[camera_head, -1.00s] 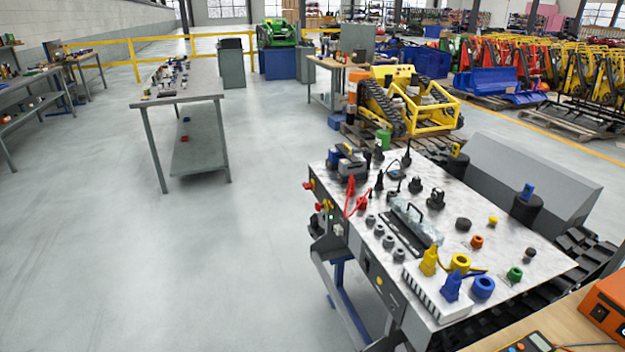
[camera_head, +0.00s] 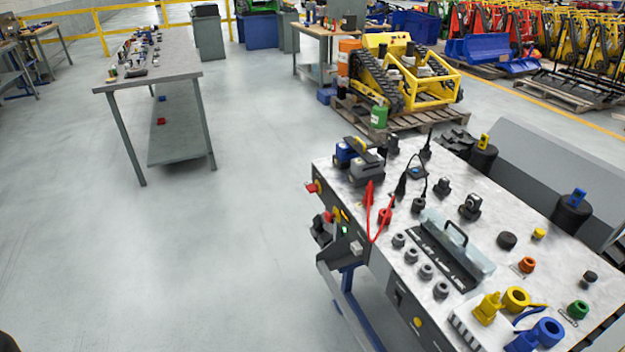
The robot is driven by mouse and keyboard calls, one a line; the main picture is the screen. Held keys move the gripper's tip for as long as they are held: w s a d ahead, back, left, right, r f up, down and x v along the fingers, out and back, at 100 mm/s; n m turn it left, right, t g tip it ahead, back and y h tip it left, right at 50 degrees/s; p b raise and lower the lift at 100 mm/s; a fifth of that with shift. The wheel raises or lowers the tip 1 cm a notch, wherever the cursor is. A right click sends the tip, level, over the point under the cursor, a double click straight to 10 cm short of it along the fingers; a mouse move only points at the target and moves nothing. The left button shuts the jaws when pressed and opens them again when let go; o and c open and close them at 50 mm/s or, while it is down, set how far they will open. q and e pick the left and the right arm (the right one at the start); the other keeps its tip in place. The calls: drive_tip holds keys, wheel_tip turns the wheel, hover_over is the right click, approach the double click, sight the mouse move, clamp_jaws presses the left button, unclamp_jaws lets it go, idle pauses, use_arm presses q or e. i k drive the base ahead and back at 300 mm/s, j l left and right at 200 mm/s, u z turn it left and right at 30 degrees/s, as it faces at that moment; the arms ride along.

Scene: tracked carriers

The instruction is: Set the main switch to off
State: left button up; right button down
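A workbench-like carrier (camera_head: 425,225) with a pale marbled top stands at the right. Its dark side panel faces left and bears several controls. These are a red knob (camera_head: 312,187) near the far corner, red and yellow parts (camera_head: 330,214) below it, a lit green lamp (camera_head: 345,230), a dark switch-like part (camera_head: 398,294) and a yellow round button (camera_head: 417,322). I cannot tell for sure which control is the main switch or how it is set. Neither of my grippers is in view.
The carrier's top holds black connectors, red leads (camera_head: 378,212), a clear-covered box (camera_head: 457,240), and yellow and blue plugs (camera_head: 548,332). A grey table (camera_head: 150,75) stands at the left back. A yellow tracked machine (camera_head: 400,75) stands behind. The floor left of the carrier is clear.

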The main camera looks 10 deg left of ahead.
sight(311, 189)
drive_tip(key=i+j+z, duration=0.25)
drive_tip(key=i+j, duration=0.25)
drive_tip(key=j, duration=0.2)
drive_tip(key=i+j+z, duration=0.15)
drive_tip(key=j, duration=0.25)
drive_tip(key=i+j+z, duration=0.1)
drive_tip(key=i+j, duration=0.2)
drive_tip(key=j, duration=0.1)
